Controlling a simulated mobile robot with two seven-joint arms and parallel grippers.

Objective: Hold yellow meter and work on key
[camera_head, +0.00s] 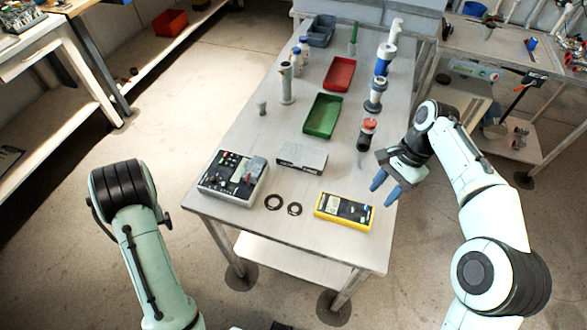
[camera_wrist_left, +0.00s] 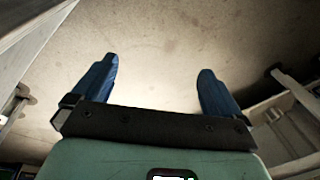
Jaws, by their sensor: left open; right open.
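The yellow meter (camera_head: 344,211) lies flat near the front right corner of the table, its dark face up. My right gripper (camera_head: 386,190) is open and empty, with its blue fingers just above and to the right of the meter, near the table's right edge. In the left wrist view my left gripper (camera_wrist_left: 157,85) is open, with only bare floor between its blue fingers. In the head view the left arm is at the lower left, away from the table, and its fingers are hidden. I cannot make out a separate key.
A grey control box (camera_head: 232,178) stands at the table's front left. Two black rings (camera_head: 273,202) lie between it and the meter. A white box (camera_head: 302,158), a green tray (camera_head: 323,116), a red tray (camera_head: 339,74) and a red-topped cylinder (camera_head: 367,134) stand farther back.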

